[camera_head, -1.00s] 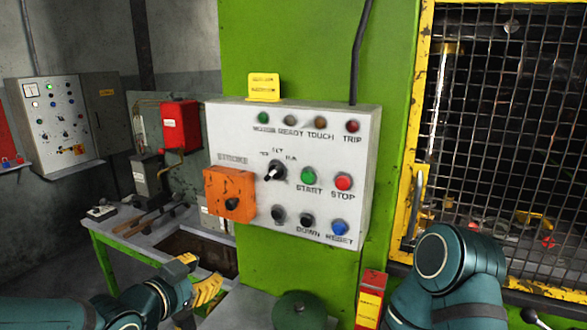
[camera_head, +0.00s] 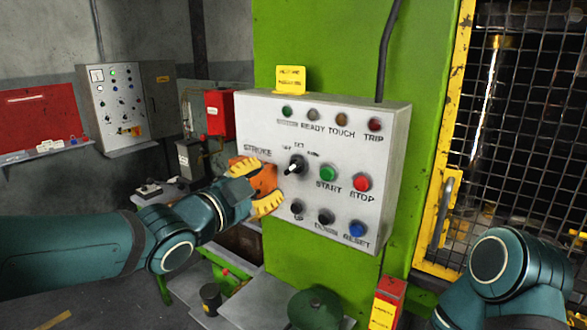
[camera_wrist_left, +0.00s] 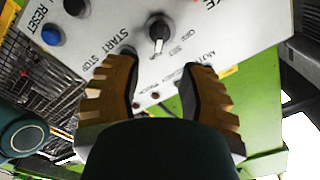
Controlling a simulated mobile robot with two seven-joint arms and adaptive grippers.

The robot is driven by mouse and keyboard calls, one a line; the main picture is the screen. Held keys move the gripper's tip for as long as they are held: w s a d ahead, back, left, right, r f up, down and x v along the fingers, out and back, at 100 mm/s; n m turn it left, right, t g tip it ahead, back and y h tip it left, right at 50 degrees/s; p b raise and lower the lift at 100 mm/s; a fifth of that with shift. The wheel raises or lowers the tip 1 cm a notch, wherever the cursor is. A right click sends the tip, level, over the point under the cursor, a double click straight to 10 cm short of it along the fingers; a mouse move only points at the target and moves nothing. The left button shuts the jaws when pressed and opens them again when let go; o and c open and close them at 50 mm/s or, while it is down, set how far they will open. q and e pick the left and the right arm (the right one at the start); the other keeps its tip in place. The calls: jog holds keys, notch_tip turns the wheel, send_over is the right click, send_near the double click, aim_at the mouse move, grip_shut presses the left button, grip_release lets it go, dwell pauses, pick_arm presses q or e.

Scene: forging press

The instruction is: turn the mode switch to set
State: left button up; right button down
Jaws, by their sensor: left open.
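The mode switch (camera_head: 295,164) is a black knob with a white pointer on the light grey control panel (camera_head: 392,150). The label SET is above the knob, with blurred labels on both sides. My left gripper (camera_head: 268,183) is open, with yellow fingers in front of the orange box at the panel's left side. In the left wrist view the switch (camera_wrist_left: 158,30) is seen beyond and between the open fingers, apart from them. My right gripper is out of view; only my right arm shows.
Green START (camera_head: 328,174) and red STOP (camera_head: 361,183) buttons are right of the switch. A blue RESET button (camera_head: 357,229) and two black buttons are below. The orange STROKE box (camera_head: 264,178) is partly hidden by my gripper. A mesh guard (camera_head: 520,150) stands at right.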

aim_at(291, 168)
pick_arm(q)
jog(key=x, duration=0.9)
jog(key=shift+s, duration=0.1)
grip_shut()
